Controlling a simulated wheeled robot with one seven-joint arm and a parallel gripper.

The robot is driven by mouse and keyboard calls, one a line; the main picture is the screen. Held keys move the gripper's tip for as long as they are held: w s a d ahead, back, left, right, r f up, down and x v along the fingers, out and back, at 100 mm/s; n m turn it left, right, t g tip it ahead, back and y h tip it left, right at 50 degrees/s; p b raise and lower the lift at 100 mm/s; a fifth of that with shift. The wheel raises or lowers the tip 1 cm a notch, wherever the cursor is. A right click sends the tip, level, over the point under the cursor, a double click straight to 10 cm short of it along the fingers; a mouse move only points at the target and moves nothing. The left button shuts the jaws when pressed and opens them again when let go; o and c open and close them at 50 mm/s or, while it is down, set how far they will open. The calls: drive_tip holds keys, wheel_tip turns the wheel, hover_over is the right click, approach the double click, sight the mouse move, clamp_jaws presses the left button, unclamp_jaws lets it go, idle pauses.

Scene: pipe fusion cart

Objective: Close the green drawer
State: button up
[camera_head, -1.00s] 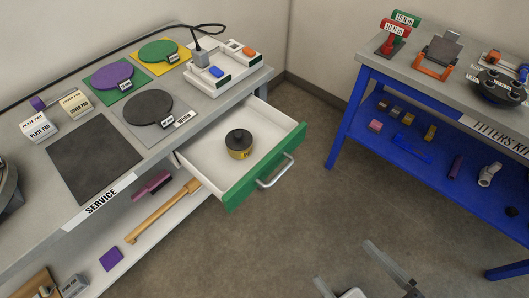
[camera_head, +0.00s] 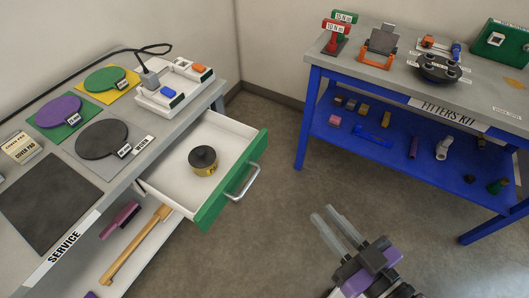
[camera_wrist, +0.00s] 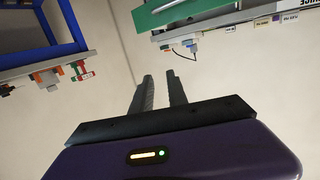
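The green drawer (camera_head: 232,180) is pulled out from the grey service bench. It has a green front, white inside walls and a silver bar handle (camera_head: 243,184). A round black and yellow object (camera_head: 204,161) sits inside it. My gripper (camera_head: 326,213) is to the right of the drawer front and apart from the handle, over the floor. Its two fingers stand apart with nothing between them. In the wrist view the gripper fingers (camera_wrist: 160,75) point toward the gap between the benches, and the green drawer front (camera_wrist: 185,12) shows at the top, right of the fingertips.
The service bench (camera_head: 150,150) holds coloured round pads, a dark mat and a white tray with a cable. A brush and a wooden-handled tool lie on its lower shelf. A blue-framed bench (camera_head: 310,110) with tools stands at the right. The floor (camera_head: 270,140) between them is clear.

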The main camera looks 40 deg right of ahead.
drive_tip(key=w+d+f+m+g+h, duration=0.1)
drive_tip(key=w+d+f+m, duration=0.1)
drive_tip(key=d, duration=0.3)
drive_tip(key=w+d+f+m+g+h, duration=0.1)
drive_tip(key=w+d+f+m, duration=0.2)
drive_tip(key=d, duration=0.3)
drive_tip(key=w+d+f+m+g+h, duration=0.1)
drive_tip(key=w+d+f+m+h, duration=0.1)
drive_tip(key=d, duration=0.3)
drive_tip(key=shift+w+d+f+m, duration=0.25)
drive_tip(key=shift+w+f+m, duration=0.25)
drive_tip(key=shift+w, duration=0.05)
clamp_jaws()
drive_tip(key=w+d+f+m+y, duration=0.2)
drive_tip(key=w+d+f+m, duration=0.15)
drive_tip(key=d, duration=0.45)
drive_tip(key=y, duration=1)
approach(263, 145)
drive_tip(key=shift+t, duration=0.3)
drive_tip(key=x, duration=0.6)
drive_tip(key=shift+a+f+p, duration=0.3)
drive_tip(key=shift+p, duration=0.1)
drive_tip(key=shift+w, duration=0.1)
